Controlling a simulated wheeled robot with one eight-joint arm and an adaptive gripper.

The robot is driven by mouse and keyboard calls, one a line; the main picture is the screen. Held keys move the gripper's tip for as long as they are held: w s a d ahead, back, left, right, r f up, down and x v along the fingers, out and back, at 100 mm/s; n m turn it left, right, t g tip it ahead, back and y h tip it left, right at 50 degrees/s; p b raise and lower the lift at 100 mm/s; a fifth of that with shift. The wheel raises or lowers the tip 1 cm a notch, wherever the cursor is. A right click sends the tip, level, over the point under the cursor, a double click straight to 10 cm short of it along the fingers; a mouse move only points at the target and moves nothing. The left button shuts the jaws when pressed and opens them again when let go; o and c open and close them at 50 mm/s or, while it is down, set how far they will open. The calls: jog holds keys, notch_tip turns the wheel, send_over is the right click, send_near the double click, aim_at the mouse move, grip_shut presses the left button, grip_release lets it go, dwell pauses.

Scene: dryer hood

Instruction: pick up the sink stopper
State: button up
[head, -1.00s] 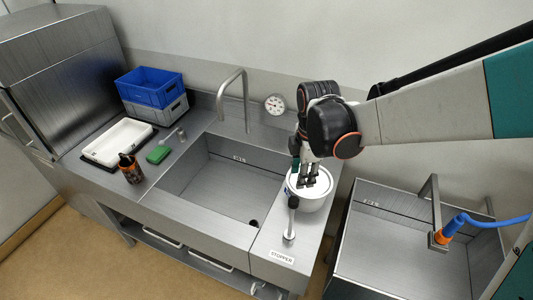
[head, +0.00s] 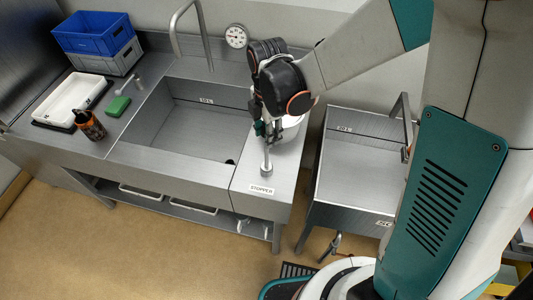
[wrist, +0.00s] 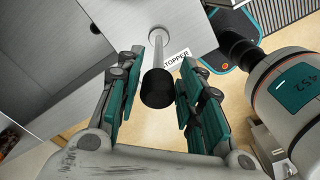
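The sink stopper (head: 266,171) stands upright on the steel counter strip right of the basin, behind a STOPPER label. It has a round metal foot, a thin stem and a dark knob. In the wrist view its black knob (wrist: 157,88) lies between my fingers, with a gap on either side. My gripper (head: 267,136) is open and empty. It also shows in the wrist view (wrist: 155,95), with its green finger pads apart. In the head view my gripper partly hides the stopper's top. I cannot tell how deep the knob sits between the pads.
A white pot (head: 291,126) stands close behind my gripper, partly hidden. The sink basin (head: 185,125) is open at left. A second sink (head: 357,180) stands right. A dark bottle (head: 89,125), green sponge (head: 118,106), white tray (head: 72,99) and stacked crates (head: 95,35) are far left.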

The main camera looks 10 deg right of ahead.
aim_at(267, 152)
jog(key=f+b, duration=0.1)
jog(key=f, duration=0.1)
jog(key=f+b, duration=0.1)
jog(key=f, duration=0.2)
jog(key=shift+a+b, duration=0.2)
jog(key=shift+b, duration=0.2)
jog(key=shift+r, duration=0.1)
grip_shut()
